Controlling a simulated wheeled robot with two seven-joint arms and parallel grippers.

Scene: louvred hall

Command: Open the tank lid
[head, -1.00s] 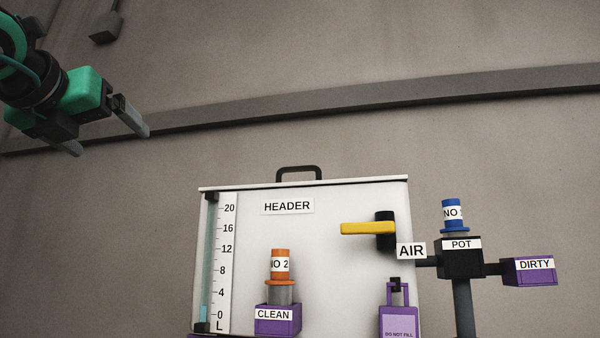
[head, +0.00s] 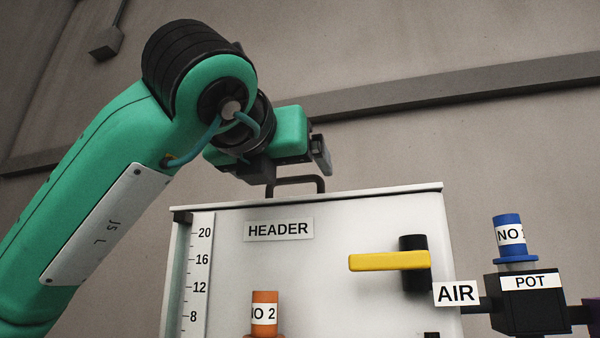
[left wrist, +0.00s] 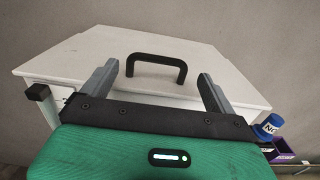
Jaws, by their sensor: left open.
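The white tank (head: 330,270) labelled HEADER stands ahead, with its lid (head: 390,193) lying flat on top. A dark handle (head: 322,184) arches up from the lid; my gripper hides part of it in the head view. In the left wrist view the whole handle (left wrist: 156,58) shows upright on the lid (left wrist: 90,52). My left gripper (left wrist: 155,83) is open and empty, with one finger toward each end of the handle. The handle stands beyond the fingertips in that view, and I see no contact. My right gripper is not in view.
A yellow lever (head: 385,261) sticks out from the tank front beside the AIR label (head: 456,293). An orange NO 2 cap (head: 264,312) is low at the front. A blue cap (head: 509,236) tops the black POT block (head: 530,310) at right. A wall rail (head: 450,88) runs behind.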

